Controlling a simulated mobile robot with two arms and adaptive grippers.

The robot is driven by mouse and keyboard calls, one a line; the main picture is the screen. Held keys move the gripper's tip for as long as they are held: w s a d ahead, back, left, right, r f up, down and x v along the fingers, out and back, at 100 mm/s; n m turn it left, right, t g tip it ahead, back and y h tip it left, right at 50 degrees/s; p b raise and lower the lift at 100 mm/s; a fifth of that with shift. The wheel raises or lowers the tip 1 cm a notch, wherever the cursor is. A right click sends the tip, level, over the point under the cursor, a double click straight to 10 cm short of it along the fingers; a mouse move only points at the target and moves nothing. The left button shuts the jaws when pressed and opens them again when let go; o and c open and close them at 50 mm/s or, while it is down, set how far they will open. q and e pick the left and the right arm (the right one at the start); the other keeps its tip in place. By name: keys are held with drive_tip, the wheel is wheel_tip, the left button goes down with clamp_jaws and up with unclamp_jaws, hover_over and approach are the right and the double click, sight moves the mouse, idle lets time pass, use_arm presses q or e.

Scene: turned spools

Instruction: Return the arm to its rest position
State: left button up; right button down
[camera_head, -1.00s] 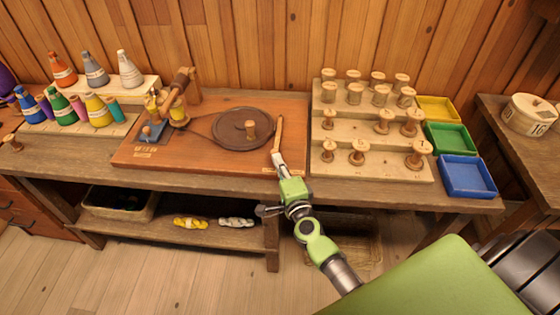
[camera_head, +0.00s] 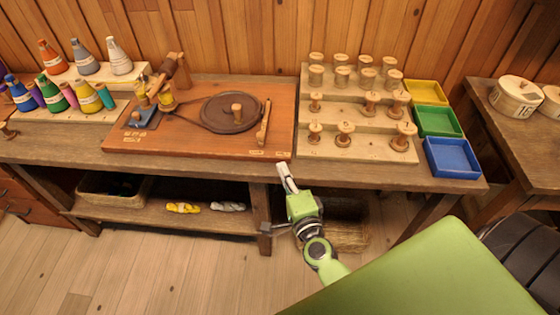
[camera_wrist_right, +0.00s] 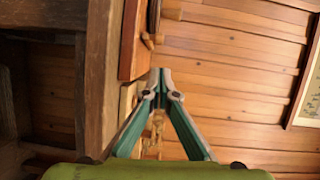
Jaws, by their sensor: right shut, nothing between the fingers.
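My right gripper (camera_head: 285,177) is in front of the workbench's front edge in the head view, its fingers pointing up towards the bench. It is shut and empty; in the right wrist view its two fingers (camera_wrist_right: 159,76) meet at the tips. My green and grey right arm runs down from it to the lower right. My left gripper is not in view.
The workbench (camera_head: 240,172) carries a winding board (camera_head: 190,145) with a dark wheel (camera_head: 230,112), a spool rack (camera_head: 350,152), yellow, green and blue trays (camera_head: 452,158), and thread cones at the left. A basket (camera_head: 345,235) sits below. Open floor lies in front.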

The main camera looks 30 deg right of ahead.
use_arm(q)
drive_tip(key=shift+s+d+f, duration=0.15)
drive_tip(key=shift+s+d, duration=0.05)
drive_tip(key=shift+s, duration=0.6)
use_arm(e)
drive_tip(key=shift+s+a, duration=0.15)
drive_tip(key=shift+s, duration=0.2)
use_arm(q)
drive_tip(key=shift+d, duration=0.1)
